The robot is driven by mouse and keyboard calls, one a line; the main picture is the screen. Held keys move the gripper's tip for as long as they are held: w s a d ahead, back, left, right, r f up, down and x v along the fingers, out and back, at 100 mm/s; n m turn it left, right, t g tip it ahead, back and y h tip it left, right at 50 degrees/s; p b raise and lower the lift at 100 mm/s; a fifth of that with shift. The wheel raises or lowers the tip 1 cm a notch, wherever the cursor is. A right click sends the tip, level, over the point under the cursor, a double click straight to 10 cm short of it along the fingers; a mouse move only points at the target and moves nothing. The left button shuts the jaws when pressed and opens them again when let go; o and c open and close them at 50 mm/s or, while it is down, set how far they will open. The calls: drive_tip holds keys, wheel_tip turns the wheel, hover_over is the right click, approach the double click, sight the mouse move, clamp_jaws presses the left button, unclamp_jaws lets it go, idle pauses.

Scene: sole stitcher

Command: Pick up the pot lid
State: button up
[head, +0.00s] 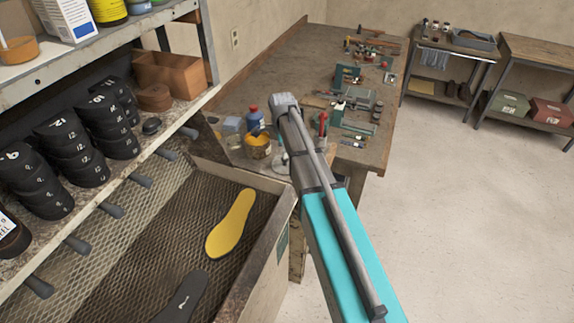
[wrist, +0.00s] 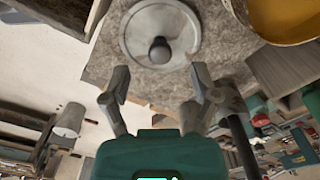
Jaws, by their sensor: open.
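The pot lid (wrist: 160,30) is a round grey disc with a dark round knob (wrist: 160,50) at its middle. It lies on the worn bench top at the top of the wrist view. My gripper (wrist: 160,80) is open and empty, its two fingers spread below the lid in that picture, with the knob lined up between them. I see no contact. In the head view my arm reaches over the bench, and its fingers and the lid cannot be clearly made out. An open yellow pot (head: 258,149) stands on the bench; its amber contents (wrist: 285,18) show near the lid.
Tools and small machines crowd the bench (head: 270,80) farther back. A mesh-bottomed tray with a yellow sole (head: 231,223) and a shelf of black lasts (head: 60,138) are at left. Open floor lies right.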

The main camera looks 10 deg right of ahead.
sight(285, 162)
drive_tip(key=shift+f, duration=0.1)
drive_tip(key=f+b, duration=0.1)
drive_tip(key=b, duration=0.1)
drive_tip(key=f+b, duration=0.1)
drive_tip(key=f, duration=0.1)
drive_tip(key=shift+d+f+b, duration=0.2)
drive_tip(key=shift+d+b, duration=0.15)
drive_tip(key=shift+f+b, duration=0.8)
clamp_jaws()
